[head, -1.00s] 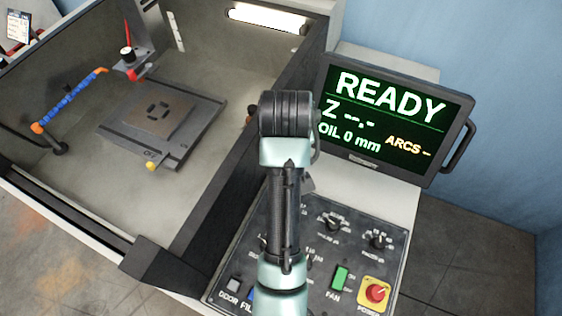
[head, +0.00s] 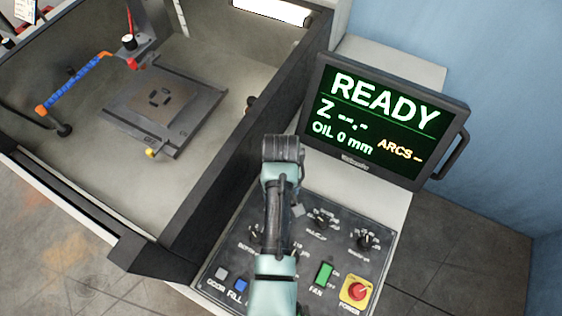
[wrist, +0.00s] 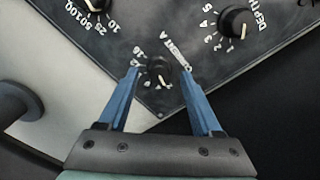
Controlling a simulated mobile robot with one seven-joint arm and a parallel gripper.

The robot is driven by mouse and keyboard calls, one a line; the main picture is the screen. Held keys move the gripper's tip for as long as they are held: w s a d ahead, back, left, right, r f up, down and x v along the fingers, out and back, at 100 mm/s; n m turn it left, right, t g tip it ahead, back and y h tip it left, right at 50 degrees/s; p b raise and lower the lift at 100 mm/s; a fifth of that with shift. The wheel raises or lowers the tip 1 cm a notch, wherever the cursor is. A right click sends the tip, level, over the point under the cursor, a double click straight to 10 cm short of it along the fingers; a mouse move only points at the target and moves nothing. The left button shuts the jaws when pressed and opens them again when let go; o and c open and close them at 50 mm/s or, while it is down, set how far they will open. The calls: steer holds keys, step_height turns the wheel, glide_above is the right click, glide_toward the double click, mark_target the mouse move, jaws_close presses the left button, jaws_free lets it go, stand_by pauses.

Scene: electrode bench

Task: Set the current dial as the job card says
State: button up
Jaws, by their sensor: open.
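The current dial (wrist: 158,70) is a small black knob with a white pointer line, near a corner of the dark panel in the wrist view. Part of its label and its small numbers show, too blurred to read surely. My gripper (wrist: 160,72) is open. Its two blue fingers lie on either side of the dial in the picture; I cannot tell whether they touch it. In the head view my arm hides the gripper and this dial. A white card (head: 25,9) is cut off at the top left, its text unreadable.
A depth dial (wrist: 237,22) and another dial (wrist: 72,6) sit nearby. The control panel (head: 210,297) also carries a green fan switch (head: 323,274) and a red power button (head: 356,289). A screen (head: 385,120) reading READY stands behind; an open tank (head: 100,200) is left.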

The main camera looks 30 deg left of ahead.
steer(key=shift+f, duration=0.55)
jaws_close()
